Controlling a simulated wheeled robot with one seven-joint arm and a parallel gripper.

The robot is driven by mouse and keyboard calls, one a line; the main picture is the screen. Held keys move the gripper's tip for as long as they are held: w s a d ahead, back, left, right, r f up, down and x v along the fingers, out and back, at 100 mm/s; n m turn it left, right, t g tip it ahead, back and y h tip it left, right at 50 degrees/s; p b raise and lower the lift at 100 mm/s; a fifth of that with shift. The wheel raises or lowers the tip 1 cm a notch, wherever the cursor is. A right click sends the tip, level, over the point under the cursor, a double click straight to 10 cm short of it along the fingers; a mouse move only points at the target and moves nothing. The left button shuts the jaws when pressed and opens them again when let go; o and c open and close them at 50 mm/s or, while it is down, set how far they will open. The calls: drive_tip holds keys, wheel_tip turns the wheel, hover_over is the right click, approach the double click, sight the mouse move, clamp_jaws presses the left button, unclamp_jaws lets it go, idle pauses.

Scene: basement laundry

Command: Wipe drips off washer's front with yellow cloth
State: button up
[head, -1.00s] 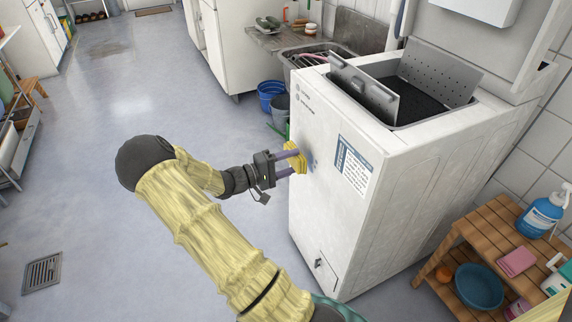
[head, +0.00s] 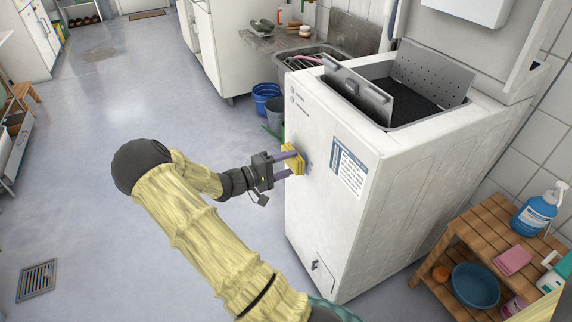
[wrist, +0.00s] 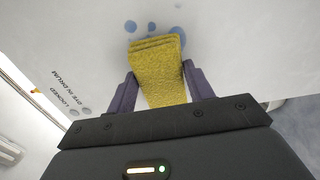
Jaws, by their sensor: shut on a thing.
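The white washer (head: 330,215) stands right of centre in the head view, its top lid raised. My gripper (head: 291,164) is shut on the folded yellow cloth (head: 297,158) and holds it at the washer's front, left of the blue label. In the wrist view the cloth (wrist: 160,75) sits between my gripper's fingers (wrist: 160,88). Several blue drips (wrist: 130,26) show on the white front just beyond the cloth's far edge. I cannot tell how firmly the cloth presses on the panel, and it hides the part behind it.
A wooden shelf (head: 472,238) with a blue bowl (head: 476,286) and bottles stands right of the washer. A sink (head: 310,58) and blue bucket (head: 266,97) are behind it. The floor left of my arm is clear, with a drain grate (head: 38,280).

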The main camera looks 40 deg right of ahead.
sight(296, 172)
drive_tip(key=shift+s+d, duration=0.15)
drive_tip(key=shift+d, duration=0.45)
drive_tip(key=shift+s, duration=0.1)
drive_tip(key=shift+s+a+p, duration=0.2)
drive_tip(key=shift+s+a, duration=0.05)
drive_tip(key=shift+s, duration=0.55)
drive_tip(key=shift+s+a+p, duration=0.2)
drive_tip(key=shift+s+a, duration=0.05)
drive_tip(key=shift+s, duration=0.55)
drive_tip(key=shift+s, duration=0.2)
drive_tip(key=shift+s+a+p, duration=0.15)
drive_tip(key=shift+s, duration=0.7)
drive_tip(key=shift+s+a+p, duration=0.15)
drive_tip(key=shift+s, duration=0.7)
drive_tip(key=shift+r, duration=0.1)
